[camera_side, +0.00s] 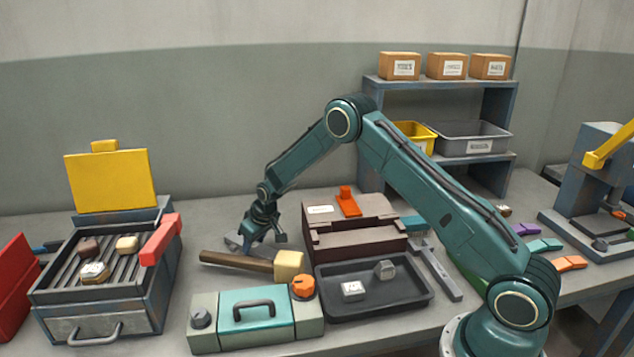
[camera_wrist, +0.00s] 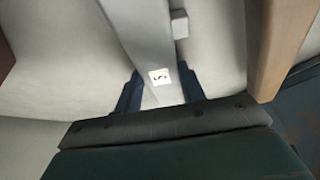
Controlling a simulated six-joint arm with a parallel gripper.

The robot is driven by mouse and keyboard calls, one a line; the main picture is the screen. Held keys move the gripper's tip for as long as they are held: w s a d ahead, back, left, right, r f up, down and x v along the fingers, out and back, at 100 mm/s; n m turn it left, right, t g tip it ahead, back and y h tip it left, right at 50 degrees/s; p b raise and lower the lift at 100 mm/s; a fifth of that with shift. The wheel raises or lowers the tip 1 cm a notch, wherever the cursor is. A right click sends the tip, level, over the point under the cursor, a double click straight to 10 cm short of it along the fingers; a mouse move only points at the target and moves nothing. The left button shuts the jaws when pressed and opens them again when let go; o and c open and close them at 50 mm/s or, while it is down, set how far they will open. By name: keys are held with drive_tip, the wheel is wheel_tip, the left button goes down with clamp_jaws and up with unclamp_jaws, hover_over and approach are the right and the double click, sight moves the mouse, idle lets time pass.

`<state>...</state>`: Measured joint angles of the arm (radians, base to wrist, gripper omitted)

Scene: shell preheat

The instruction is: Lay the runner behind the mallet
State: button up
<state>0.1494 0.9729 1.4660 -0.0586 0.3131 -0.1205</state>
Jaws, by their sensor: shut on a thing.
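The runner, a grey bar with a small white number tag, shows in the wrist view (camera_wrist: 145,35) between my two dark fingers. My gripper (camera_side: 250,243) is shut on it and points down behind the mallet handle. The handle also shows in the wrist view (camera_wrist: 278,45), apart from the runner.
A grill-like heater (camera_side: 150,305) with a raised yellow lid stands at left. A teal-lidded box (camera_side: 257,318) is in front of the mallet. A dark tray (camera_side: 410,300) and a brown block fixture (camera_side: 355,243) stand to the right. Bench space left of my gripper is clear.

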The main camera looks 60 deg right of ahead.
drive_tip(key=o, duration=1.3)
drive_tip(key=shift+f, duration=0.1)
drive_tip(key=shift+v, duration=6.95)
